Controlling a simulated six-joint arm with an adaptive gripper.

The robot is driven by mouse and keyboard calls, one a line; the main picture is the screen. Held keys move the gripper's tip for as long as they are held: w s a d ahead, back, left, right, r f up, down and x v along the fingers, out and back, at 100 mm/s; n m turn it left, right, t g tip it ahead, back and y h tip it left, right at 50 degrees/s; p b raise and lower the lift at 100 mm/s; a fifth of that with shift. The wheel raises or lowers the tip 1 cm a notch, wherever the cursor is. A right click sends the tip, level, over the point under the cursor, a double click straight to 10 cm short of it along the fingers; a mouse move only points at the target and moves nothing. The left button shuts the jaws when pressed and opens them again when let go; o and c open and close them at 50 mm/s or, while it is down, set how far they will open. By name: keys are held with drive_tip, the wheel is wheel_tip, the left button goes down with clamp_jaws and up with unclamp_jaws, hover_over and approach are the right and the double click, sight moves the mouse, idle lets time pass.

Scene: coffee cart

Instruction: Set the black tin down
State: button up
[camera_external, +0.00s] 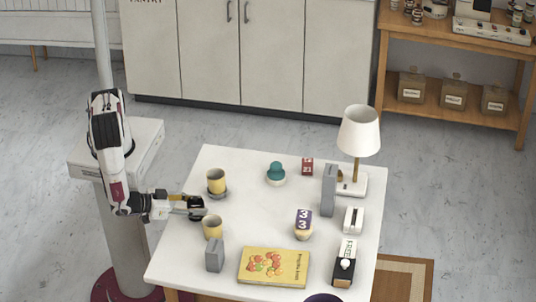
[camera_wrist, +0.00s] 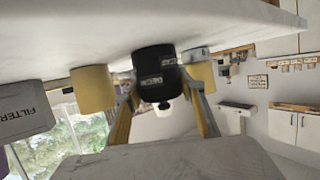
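The black tin (camera_wrist: 157,72) is a dark cylinder with pale label marks. In the wrist view, which looks upside down, it sits between my gripper's (camera_wrist: 158,92) two fingers, which lean in against its sides. In the external view my gripper (camera_external: 190,204) reaches in from the left over the table's left edge, with the tin (camera_external: 197,213) partly hidden by the fingers. The tin is upright at or just above the white tabletop (camera_external: 262,218); I cannot tell whether it touches.
One yellow cup (camera_external: 216,182) stands on a dark saucer behind the tin; another yellow cup (camera_external: 212,227) stands close in front. A lamp (camera_external: 358,130) stands back right. The table's centre is clear.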

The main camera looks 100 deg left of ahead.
clamp_jaws()
drive_tip(key=shift+r, duration=0.15)
drive_tip(key=shift+r, duration=4.85)
